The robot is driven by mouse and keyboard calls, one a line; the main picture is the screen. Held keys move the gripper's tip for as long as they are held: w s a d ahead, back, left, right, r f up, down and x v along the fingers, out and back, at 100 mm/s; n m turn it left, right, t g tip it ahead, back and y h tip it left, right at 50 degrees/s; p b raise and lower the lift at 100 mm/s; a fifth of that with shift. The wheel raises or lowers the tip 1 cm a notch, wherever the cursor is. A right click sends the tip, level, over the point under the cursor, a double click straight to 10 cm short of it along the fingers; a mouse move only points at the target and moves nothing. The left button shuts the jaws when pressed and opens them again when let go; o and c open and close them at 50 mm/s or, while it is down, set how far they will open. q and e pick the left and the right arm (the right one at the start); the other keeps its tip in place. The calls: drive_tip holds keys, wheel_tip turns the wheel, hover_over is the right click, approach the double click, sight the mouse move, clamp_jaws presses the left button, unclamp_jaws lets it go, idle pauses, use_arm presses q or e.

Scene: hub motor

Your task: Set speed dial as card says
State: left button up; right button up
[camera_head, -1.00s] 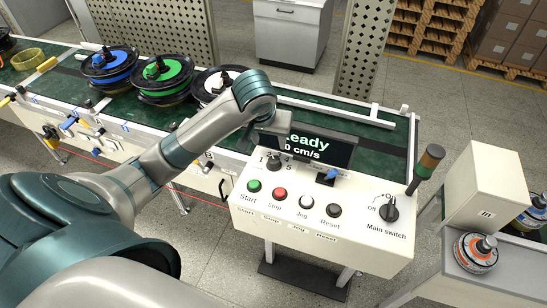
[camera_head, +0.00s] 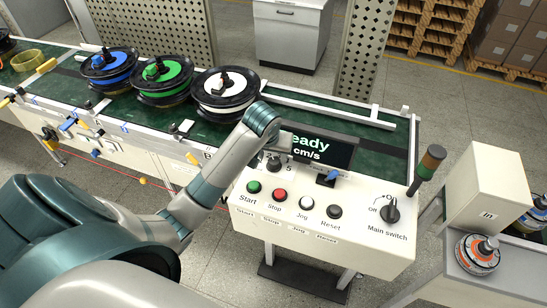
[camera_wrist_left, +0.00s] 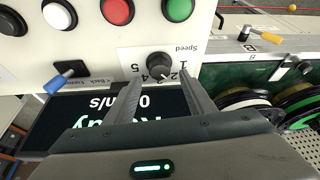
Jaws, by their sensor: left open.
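The black speed dial (camera_wrist_left: 158,64) is on the cream control panel, with "Speed" and digits around it, upside down in the left wrist view. In the head view the dial (camera_head: 274,163) is partly covered by my left arm. My left gripper (camera_wrist_left: 157,84) is open, its two fingers reaching toward the dial with the knob between their tips; contact cannot be told. The dial's exact setting is unclear. The display (camera_head: 322,150) shows "eady" and "cm/s", the rest covered by my arm; the wrist view shows a 0. I make out no readable card. My right gripper is out of view.
Start (camera_head: 254,187), Stop (camera_head: 280,195), Jog (camera_head: 306,202) and Reset (camera_head: 334,211) buttons sit below the dial. A blue-handled switch (camera_head: 328,178) is to its right, the main switch (camera_head: 392,209) further right. Blue, green and white spools (camera_head: 226,90) stand on the conveyor behind.

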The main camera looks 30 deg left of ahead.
sight(274, 160)
use_arm(q)
drive_tip(key=shift+p+x, duration=0.3)
drive_tip(key=shift+x, duration=1.6)
drive_tip(key=c, duration=1.1)
